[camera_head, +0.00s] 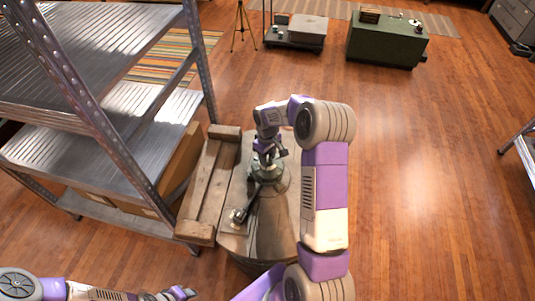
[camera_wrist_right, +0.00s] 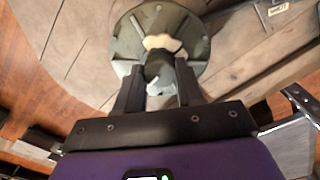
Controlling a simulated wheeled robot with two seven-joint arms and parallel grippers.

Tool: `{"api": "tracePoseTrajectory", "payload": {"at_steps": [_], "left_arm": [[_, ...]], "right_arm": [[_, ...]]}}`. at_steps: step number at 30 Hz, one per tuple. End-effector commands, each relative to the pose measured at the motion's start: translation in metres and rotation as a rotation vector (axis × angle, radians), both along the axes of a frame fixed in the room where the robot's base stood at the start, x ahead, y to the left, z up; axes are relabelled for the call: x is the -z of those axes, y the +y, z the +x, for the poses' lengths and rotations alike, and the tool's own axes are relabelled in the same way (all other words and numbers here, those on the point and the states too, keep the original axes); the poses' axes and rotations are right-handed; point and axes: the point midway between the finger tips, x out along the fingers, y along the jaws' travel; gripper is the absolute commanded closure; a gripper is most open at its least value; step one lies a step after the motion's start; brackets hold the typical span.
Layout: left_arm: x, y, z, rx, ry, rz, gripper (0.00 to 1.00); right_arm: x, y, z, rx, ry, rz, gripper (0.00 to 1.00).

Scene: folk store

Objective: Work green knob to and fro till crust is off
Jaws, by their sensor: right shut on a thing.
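The dark green knob (camera_wrist_right: 159,68) stands between the fingers of my right gripper (camera_wrist_right: 159,90) in the right wrist view, and the gripper is shut on it. Pale tan crust (camera_wrist_right: 161,42) sits at the knob's base, on a round grey-green disc (camera_wrist_right: 190,27) with raised ribs. In the head view the green fitting (camera_head: 266,172) is on a round wooden top, with my right gripper (camera_head: 268,152) above it; the knob is hidden there. My left gripper (camera_head: 181,293) is at the bottom edge, far from the fitting, and its jaws are too small to read.
The round wooden top (camera_head: 232,190) has a small dark-handled item (camera_head: 240,214) near its front. A wooden crate (camera_head: 208,185) and metal shelving (camera_head: 110,125) stand close on the left. A green chest (camera_head: 385,45) is at the back.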

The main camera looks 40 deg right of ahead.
Motion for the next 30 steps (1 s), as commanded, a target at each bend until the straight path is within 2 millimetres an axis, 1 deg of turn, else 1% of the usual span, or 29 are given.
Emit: {"api": "tracePoseTrajectory", "payload": {"at_steps": [1, 18, 24, 30], "left_arm": [[-0.004, 0.0, 0.0, 0.0, 0.0, 0.0, 0.57], [-0.025, 0.0, 0.0, 0.0, 0.0, 0.0, 0.57], [-0.03, 0.0, 0.0, 0.0, 0.0, 0.0, 0.57], [-0.034, 0.0, 0.0, 0.0, 0.0, 0.0, 0.57]], "right_arm": [[-0.002, 0.0, 0.001, -0.045, -0.002, 0.0, 0.93], [-0.002, 0.001, 0.0, -0.571, -0.001, -0.001, 0.93], [-0.002, 0.001, 0.0, -0.709, -0.002, 0.001, 0.93], [-0.001, 0.001, 0.0, -0.802, -0.002, -0.001, 0.93]]}}
